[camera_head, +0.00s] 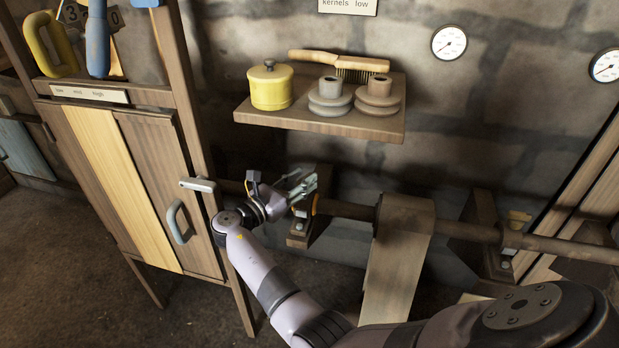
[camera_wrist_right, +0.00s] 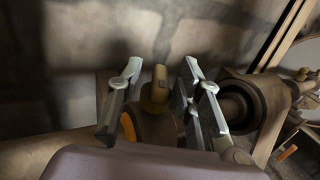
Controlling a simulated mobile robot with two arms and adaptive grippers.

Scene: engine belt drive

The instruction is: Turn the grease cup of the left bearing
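The left bearing (camera_head: 301,232) sits on the wall bracket at the left part of the shaft, largely covered by my right gripper (camera_head: 303,186) in the head view. In the right wrist view the grease cup (camera_wrist_right: 160,88), a small brass-coloured upright tab, stands on the bearing top. My right gripper's fingers (camera_wrist_right: 162,72) are open, one on each side of the cup, with visible gaps. In the head view the cup is hidden behind the fingers. My left gripper is not in view.
The shaft (camera_head: 465,231) runs right through a belt-carrying pulley (camera_head: 405,215) to the right bearing (camera_head: 497,255). A shelf (camera_head: 290,121) above holds a yellow pot (camera_head: 270,86), a brush (camera_head: 350,65) and two spools. A wooden cabinet (camera_head: 155,150) stands close on the left.

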